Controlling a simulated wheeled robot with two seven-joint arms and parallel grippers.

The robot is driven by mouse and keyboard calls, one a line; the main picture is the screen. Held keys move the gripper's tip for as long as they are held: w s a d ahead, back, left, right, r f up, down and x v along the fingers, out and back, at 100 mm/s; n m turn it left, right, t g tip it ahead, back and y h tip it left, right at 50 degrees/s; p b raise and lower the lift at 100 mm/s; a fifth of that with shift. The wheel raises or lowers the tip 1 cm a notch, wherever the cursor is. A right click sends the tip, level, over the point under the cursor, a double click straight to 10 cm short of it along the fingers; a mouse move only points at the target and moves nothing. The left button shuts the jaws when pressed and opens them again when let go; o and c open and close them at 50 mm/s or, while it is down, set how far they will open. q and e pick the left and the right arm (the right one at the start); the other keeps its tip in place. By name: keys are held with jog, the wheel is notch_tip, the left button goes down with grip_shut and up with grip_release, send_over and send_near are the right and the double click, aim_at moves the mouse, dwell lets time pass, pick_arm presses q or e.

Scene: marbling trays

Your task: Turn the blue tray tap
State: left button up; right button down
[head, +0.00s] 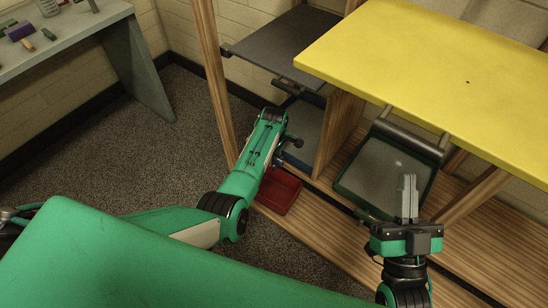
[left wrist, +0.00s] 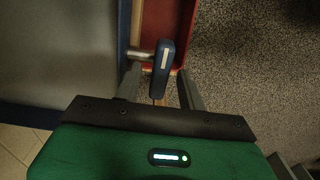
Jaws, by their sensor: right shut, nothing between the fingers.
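The blue tap handle (left wrist: 165,60), with a pale stripe, shows in the left wrist view on a metal spout (left wrist: 139,54) that comes from the left, where a blue edge (left wrist: 123,30) is. My left gripper (left wrist: 160,84) is open, one finger on each side of the handle's near end, with visible gaps. In the head view my left gripper (head: 279,158) is low beside the shelf unit, and the tap is mostly hidden there. The blue tray (head: 309,125) sits in the shelf bay behind it. My right gripper (head: 407,190) is shut and empty, pointing up.
A red tray (head: 291,191) lies low under the left gripper. A green-rimmed tray (head: 372,170) is behind the right gripper. A yellow top (head: 440,60) and a dark shelf (head: 290,45) overhang the bays. Wooden posts (head: 212,70) stand close to the left arm.

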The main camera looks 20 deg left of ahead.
pick_arm(q)
jog(key=shift+f, duration=0.2)
pick_arm(e)
jog(key=shift+s+d+r, duration=0.1)
jog(key=shift+d+r, duration=0.05)
jog(key=shift+r, duration=0.25)
pick_arm(q)
jog(key=shift+c, duration=0.2)
grip_shut()
